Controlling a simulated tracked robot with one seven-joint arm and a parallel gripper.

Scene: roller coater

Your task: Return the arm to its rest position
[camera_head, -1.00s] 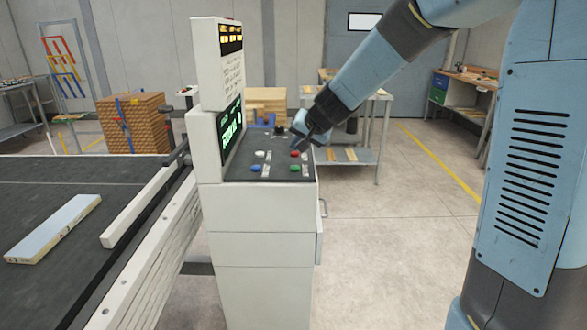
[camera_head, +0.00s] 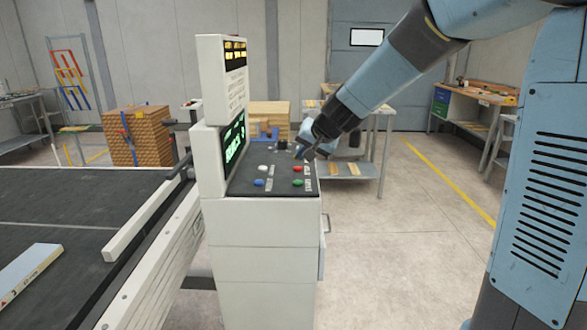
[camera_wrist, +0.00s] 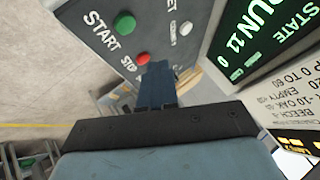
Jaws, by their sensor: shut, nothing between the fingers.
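My arm reaches in from the upper right in the head view, its dark end pointing down and left. My gripper (camera_head: 303,152) is at the far right part of the control panel (camera_head: 240,183), just behind the red button (camera_head: 297,169). In the wrist view its blue fingers (camera_wrist: 158,68) are together with nothing between them. The red button (camera_wrist: 142,58) and green button (camera_wrist: 123,23) show beyond the fingertips, beside the STOP and START labels. I cannot tell the exact gap between fingertips and panel.
The white control cabinet (camera_head: 262,255) carries a lit display (camera_head: 233,143) reading RUN in the wrist view. Left of it is a dark conveyor (camera_head: 60,210) with a pale board (camera_head: 27,268). A metal table (camera_head: 348,172) stands behind. The floor (camera_head: 395,265) right of the cabinet is clear.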

